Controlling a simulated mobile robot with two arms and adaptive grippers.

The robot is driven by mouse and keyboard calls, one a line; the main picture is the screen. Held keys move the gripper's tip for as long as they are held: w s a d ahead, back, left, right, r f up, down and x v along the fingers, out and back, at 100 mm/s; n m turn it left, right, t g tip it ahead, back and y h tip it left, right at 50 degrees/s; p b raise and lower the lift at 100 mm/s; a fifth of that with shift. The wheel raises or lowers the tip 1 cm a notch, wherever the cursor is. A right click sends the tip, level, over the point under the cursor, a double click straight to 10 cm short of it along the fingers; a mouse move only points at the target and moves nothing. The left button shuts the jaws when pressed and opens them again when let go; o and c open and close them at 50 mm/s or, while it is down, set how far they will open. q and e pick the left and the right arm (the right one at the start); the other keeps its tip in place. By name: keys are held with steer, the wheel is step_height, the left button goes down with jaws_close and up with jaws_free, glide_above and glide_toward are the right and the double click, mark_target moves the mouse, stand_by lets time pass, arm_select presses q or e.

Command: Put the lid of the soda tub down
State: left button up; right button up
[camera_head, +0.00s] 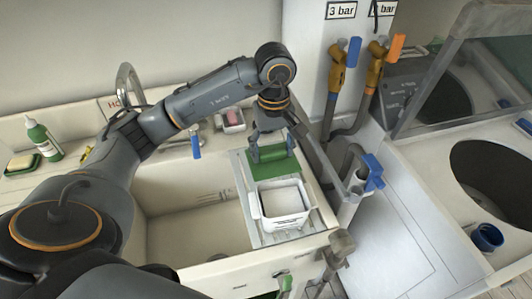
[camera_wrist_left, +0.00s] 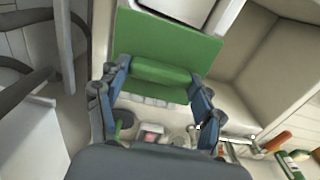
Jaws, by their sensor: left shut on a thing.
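The green lid (camera_head: 262,169) is a flat rectangle with a rounded bar handle; it also shows in the left wrist view (camera_wrist_left: 150,40). My left gripper (camera_head: 272,152) is shut on the lid's handle, one finger at each end, as the left wrist view (camera_wrist_left: 158,76) also shows. The white soda tub (camera_head: 283,222) stands open just in front of the lid, with pale content inside. The lid looks level over the grey board (camera_head: 254,239). I cannot tell whether it touches the board. My right gripper is not in view.
The sink basin (camera_head: 184,206) lies left of the board. Valves and pipes (camera_head: 338,75) rise to the right. A pink sponge (camera_head: 233,118), a green bottle (camera_head: 41,138) and a blue-handled tool (camera_head: 196,146) are along the back.

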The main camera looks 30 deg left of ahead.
mark_target(268, 148)
arm_select(q)
steer(key=w+a+f, duration=0.1)
steer(key=w+a+f+p, duration=0.1)
steer(key=a, duration=0.1)
steer(key=shift+w+f, duration=0.2)
steer(key=shift+f, duration=0.05)
steer(key=f, duration=0.1)
steer(key=w+a+f, duration=0.1)
steer(key=w+a+f+p, duration=0.1)
steer(key=shift+w+f, duration=0.15)
steer(key=shift+f, duration=0.15)
steer(key=shift+w+a+f, duration=0.1)
steer(key=shift+a+f, duration=0.05)
steer(key=shift+f, duration=0.05)
step_height(268, 148, down, 3)
steer(key=shift+w+a+r+p, duration=0.1)
steer(key=shift+a+p, duration=0.05)
steer(key=shift+p, duration=0.85)
steer(key=shift+f, duration=0.6)
steer(key=o, duration=1)
steer(key=shift+o, duration=0.2)
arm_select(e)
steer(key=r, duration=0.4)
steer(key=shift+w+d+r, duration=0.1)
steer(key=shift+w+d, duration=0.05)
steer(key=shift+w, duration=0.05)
